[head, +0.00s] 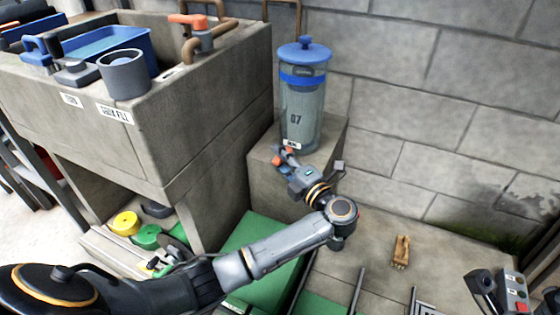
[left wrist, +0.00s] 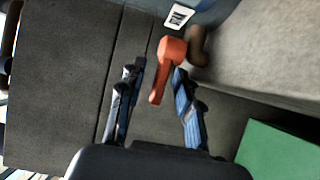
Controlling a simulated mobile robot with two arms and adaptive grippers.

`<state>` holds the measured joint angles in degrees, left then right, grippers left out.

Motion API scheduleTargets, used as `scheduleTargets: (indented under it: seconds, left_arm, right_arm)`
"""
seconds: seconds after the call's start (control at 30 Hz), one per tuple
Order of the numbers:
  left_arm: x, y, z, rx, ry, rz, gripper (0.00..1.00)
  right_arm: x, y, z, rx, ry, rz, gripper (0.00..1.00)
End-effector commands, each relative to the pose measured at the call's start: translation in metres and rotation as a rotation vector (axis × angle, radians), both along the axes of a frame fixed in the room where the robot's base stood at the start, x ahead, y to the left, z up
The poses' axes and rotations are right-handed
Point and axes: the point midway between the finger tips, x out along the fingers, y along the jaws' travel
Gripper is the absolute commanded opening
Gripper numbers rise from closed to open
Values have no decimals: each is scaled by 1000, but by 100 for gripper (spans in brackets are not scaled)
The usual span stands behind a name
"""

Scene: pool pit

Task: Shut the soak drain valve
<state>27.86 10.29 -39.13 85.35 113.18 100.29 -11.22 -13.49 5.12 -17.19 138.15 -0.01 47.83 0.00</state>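The drain valve shows as an orange lever (left wrist: 168,65) on a brown pipe stub (left wrist: 198,46), low at the foot of the clear cylinder (head: 301,105) marked 07. My left gripper (head: 284,158) is at this valve in the head view and hides most of it. In the left wrist view the two fingers (left wrist: 158,95) are spread, one on each side of the lever, with gaps visible. The lever's lower end lies between the fingertips. My right gripper is not in view.
The cylinder stands on a concrete block (head: 245,177) by the wall. A concrete sink (head: 225,95) with another orange-handled valve (head: 189,20) is at left. A box with a red button (head: 520,307) is at lower right.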

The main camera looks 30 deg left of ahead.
Motion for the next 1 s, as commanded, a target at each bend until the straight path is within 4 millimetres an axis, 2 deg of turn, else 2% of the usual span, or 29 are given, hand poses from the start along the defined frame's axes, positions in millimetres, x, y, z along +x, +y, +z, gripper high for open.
scheduleTargets:
  seconds: [0.27,0.3,0.43,0.47,1.0]
  left_arm:
    - [1,2,0,1,0,0,34]
    - [1,2,0,1,0,0,30]
    - [1,2,0,0,0,0,3]
    - [1,2,0,0,0,0,0]
    - [0,2,2,-1,2,-31,0]
  right_arm:
    - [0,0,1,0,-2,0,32]
    - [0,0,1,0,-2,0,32]
    - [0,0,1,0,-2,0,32]
    - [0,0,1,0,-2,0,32]
    - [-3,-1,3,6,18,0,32]
